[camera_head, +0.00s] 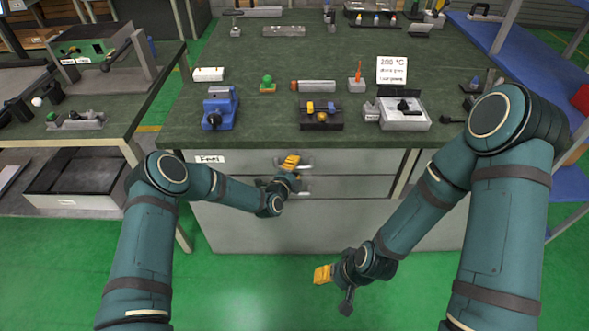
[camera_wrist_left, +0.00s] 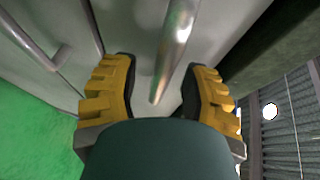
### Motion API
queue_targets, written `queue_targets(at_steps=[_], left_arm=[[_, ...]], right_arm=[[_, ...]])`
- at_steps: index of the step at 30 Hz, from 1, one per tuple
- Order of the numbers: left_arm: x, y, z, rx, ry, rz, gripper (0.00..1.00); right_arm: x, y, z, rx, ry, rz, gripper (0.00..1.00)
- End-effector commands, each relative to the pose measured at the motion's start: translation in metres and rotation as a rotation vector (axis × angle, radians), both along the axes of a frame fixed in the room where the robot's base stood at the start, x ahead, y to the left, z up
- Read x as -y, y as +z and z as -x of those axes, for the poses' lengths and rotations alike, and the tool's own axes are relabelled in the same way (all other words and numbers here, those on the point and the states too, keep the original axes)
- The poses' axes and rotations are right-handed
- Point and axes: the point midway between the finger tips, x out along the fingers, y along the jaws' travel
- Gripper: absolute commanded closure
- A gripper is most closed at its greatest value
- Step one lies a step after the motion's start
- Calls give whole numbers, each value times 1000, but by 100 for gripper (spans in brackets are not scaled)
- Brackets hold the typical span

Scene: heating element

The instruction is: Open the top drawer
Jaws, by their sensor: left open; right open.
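The top drawer (camera_head: 238,166) is a grey front under the dark workbench top, and it looks closed. Its metal bar handle (camera_head: 306,161) is partly hidden by my left gripper (camera_head: 290,165). In the left wrist view the handle (camera_wrist_left: 176,45) runs down between the two yellow fingers of my left gripper (camera_wrist_left: 157,100), which are open on either side of it. Contact cannot be told. My right gripper (camera_head: 323,274) is open and empty, low over the floor in front of the cabinet.
A lower drawer handle (camera_head: 305,191) sits just below, and also shows in the left wrist view (camera_wrist_left: 30,38). The workbench top (camera_head: 260,95) overhangs the drawers and carries a blue vise (camera_head: 220,108) and other items. Green floor (camera_head: 250,285) in front is clear.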

Motion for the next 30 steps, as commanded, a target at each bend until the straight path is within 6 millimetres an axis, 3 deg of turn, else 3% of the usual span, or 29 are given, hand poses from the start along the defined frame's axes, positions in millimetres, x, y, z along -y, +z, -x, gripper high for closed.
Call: queue_targets(at_steps=[11,14,15,16,24,30], left_arm=[[2,0,-4,1,0,1,54],[2,0,-4,1,0,1,83],[2,0,-4,1,0,1,97],[2,0,-4,1,0,0,100],[2,0,-2,0,-1,0,100],[3,1,17,-2,-4,-1,100]], right_arm=[[0,-1,0,1,0,0,46],[0,-1,0,1,0,0,46],[0,-1,0,1,0,0,46],[0,-1,0,1,0,0,46],[0,1,0,1,0,0,46],[0,10,1,-3,1,0,46]])
